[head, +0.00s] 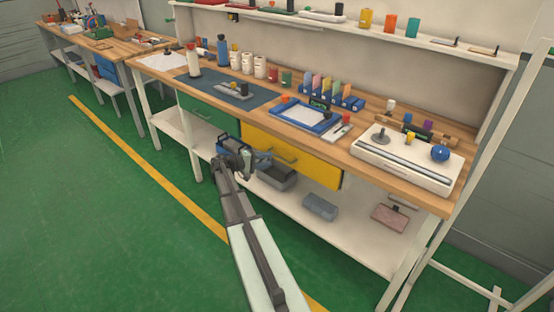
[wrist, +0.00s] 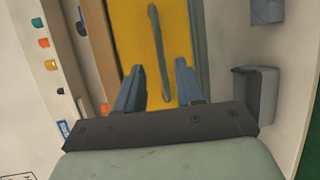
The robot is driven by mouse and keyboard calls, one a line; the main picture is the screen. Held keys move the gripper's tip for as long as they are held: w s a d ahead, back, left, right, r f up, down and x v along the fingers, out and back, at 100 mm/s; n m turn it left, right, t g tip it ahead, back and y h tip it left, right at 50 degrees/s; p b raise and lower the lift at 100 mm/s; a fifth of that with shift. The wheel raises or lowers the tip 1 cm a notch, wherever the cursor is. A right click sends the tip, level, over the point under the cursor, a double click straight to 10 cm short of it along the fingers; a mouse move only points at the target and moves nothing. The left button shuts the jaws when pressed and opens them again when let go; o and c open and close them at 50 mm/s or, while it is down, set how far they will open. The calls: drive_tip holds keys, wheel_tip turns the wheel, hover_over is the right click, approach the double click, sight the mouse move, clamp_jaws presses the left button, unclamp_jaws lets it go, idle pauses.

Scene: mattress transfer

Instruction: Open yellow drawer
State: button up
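The yellow drawer (head: 315,167) is under the workbench top, right of the green drawer, and its front looks closed. Its bar handle (head: 285,157) is on the front. In the wrist view the yellow front (wrist: 130,30) fills the upper middle, with the handle (wrist: 159,50) running lengthwise between my fingers. My gripper (head: 262,158) is in front of the left part of the drawer front, close to the handle. In the wrist view my gripper (wrist: 158,85) has its two blue-grey fingers apart, one on each side of the handle's line. Contact with the handle cannot be told.
The wooden workbench top (head: 350,150) overhangs the drawers and carries a blue tray (head: 300,122), bottles and a white device (head: 405,168). A green drawer (head: 200,112) is to the left. A lower shelf (head: 345,232) holds grey bins (head: 320,207). The green floor in front is clear.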

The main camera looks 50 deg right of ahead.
drive_tip(key=shift+x, duration=3)
clamp_jaws()
